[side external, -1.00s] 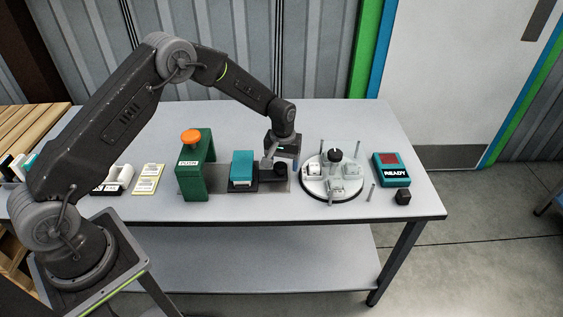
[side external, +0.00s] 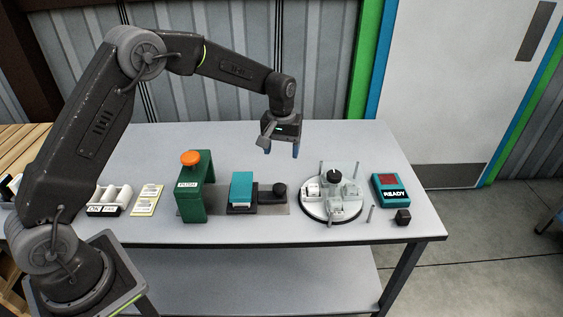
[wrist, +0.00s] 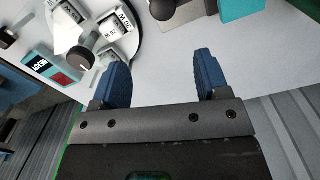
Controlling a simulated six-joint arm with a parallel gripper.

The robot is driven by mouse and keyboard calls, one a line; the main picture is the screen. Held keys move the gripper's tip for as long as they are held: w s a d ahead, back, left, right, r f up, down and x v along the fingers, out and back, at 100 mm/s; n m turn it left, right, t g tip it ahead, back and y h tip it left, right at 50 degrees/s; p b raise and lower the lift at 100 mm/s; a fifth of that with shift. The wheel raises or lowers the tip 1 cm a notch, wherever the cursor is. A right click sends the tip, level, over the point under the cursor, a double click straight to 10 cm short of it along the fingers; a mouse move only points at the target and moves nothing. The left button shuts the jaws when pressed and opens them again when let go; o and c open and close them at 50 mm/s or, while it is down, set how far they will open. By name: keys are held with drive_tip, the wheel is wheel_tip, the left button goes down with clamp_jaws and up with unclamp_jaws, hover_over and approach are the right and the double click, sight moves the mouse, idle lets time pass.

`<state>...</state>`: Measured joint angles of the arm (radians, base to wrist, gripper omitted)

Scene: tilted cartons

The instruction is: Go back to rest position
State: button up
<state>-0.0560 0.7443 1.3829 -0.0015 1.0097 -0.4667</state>
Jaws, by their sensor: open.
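My gripper (side external: 281,150) hangs above the back part of the table (side external: 330,140), with its blue fingers pointing down. In the wrist view my gripper (wrist: 163,78) shows its two blue fingers spread apart with nothing between them. Below and in front of it stand a teal block on a dark base (side external: 241,187) and a small black knob fixture (side external: 279,190). My gripper touches neither of them.
A green press with an orange button (side external: 190,159) stands left. The table's back strip is clear.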

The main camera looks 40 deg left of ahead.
drive_tip(key=shift+r, duration=0.55)
drive_tip(key=s+d+r+m+t, duration=0.2)
drive_tip(key=s+r+m+t, duration=0.1)
drive_tip(key=s+r, duration=1.2)
drive_tip(key=s+d+r+m+t, duration=0.1)
drive_tip(key=s+m+t, duration=0.1)
drive_tip(key=s, duration=1.5)
drive_tip(key=shift+s+m+t, duration=0.2)
drive_tip(key=shift+m+t, duration=0.1)
drive_tip(key=shift+m, duration=0.2)
